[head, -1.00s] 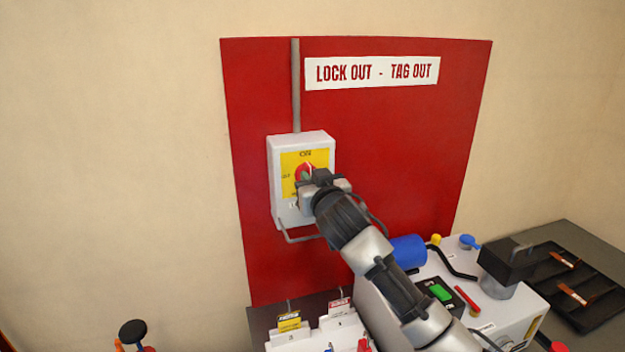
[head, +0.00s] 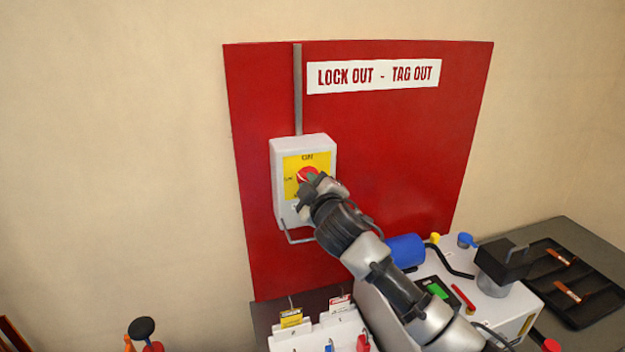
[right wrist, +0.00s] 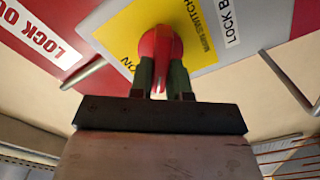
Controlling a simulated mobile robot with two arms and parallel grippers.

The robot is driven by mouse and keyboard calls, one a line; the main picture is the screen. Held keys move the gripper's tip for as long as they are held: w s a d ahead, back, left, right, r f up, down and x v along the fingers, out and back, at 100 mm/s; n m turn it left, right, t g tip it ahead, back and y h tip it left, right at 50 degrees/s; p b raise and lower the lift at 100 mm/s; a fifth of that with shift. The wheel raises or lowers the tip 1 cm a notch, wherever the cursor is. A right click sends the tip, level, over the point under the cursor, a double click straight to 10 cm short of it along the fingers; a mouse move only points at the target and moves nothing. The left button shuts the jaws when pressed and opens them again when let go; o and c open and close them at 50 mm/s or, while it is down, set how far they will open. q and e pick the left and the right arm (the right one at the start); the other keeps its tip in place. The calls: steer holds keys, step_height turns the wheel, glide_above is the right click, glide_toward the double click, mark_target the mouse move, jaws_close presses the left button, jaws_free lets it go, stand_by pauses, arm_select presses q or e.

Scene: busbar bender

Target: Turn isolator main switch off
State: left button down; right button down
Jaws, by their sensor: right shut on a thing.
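The isolator main switch is a light grey box (head: 277,180) on a red wall board, with a yellow plate (head: 318,160) and a round red knob (head: 306,173). "ON" is printed at the plate's top. My right gripper (head: 311,181) is at the knob, tilted, and hides its lower part and the plate's lower right. In the right wrist view, the two dark fingers (right wrist: 163,78) are closed on the handle of the red knob (right wrist: 161,44). I cannot read the knob's exact pointing direction. My left gripper is not in view.
The red board (head: 400,150) bears a "LOCK OUT - TAG OUT" sign (head: 373,76). A conduit (head: 298,90) runs above the box. Below stand a white tag rack (head: 315,335), a machine with a blue cylinder (head: 405,250), and a black tray (head: 575,300). Wall left of the board is clear.

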steer(key=shift+a+f+n+p, duration=0.1)
steer(key=shift+n+p, duration=0.6)
steer(key=shift+n, duration=1.15)
steer(key=shift+f+n+p, duration=0.1)
steer(key=shift+n+p, duration=0.55)
steer(key=shift+n, duration=1.2)
steer(key=shift+f, duration=0.1)
steer(key=c, duration=1.1)
jaws_free()
steer(key=shift+b+v, duration=1.6)
steer(key=shift+v, duration=3.85)
